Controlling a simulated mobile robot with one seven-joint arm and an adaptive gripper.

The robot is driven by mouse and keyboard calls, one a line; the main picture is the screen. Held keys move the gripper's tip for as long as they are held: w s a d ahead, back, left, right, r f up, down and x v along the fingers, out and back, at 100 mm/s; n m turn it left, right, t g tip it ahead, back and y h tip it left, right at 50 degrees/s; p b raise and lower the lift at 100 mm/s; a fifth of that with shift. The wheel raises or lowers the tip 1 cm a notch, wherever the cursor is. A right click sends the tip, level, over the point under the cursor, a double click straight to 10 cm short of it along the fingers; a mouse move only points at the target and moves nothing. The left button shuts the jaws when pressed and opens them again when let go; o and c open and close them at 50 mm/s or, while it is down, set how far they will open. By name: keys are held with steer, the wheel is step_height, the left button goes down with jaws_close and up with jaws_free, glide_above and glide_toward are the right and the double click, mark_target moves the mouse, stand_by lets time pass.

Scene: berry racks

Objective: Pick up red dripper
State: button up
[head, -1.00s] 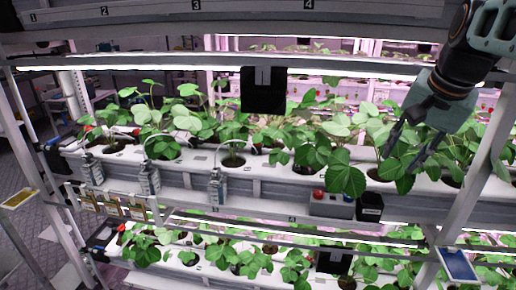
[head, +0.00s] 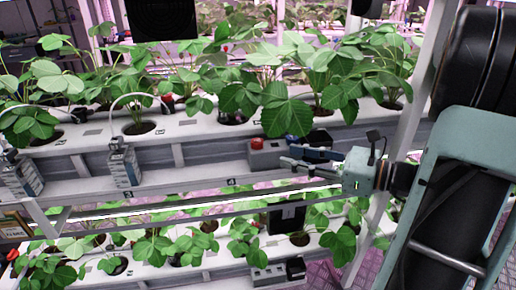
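A small round red piece (head: 257,143) sits on top of a grey box (head: 262,160) on the ledge below the upper planting trough. It may be the red dripper, but I cannot tell for sure at this size. My gripper (head: 284,157) comes in from the right, with its fingers pointing left. The fingers are parted and nothing shows between them. Their tips appear in front of the grey box's right part, to the right of and slightly below the red piece. I cannot tell whether they touch the box. The fingers hide part of the box.
Strawberry plants stand in the upper white trough (head: 185,130) and a lower one. A black holder (head: 318,137) is behind my gripper. A rack post (head: 412,115) rises at the right.

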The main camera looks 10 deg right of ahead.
mark_target(262, 143)
steer(key=shift+m+t, duration=0.7)
steer(key=x, duration=0.3)
steer(key=b+x, duration=0.1)
steer(key=x, duration=0.3)
steer(key=w+d+x, duration=0.1)
steer(key=x, duration=0.2)
steer(key=shift+a+f+b, duration=0.1)
steer(key=shift+a+b, duration=0.1)
steer(key=shift+b, duration=0.15)
steer(key=shift+c, duration=0.5)
steer(key=c, duration=0.5)
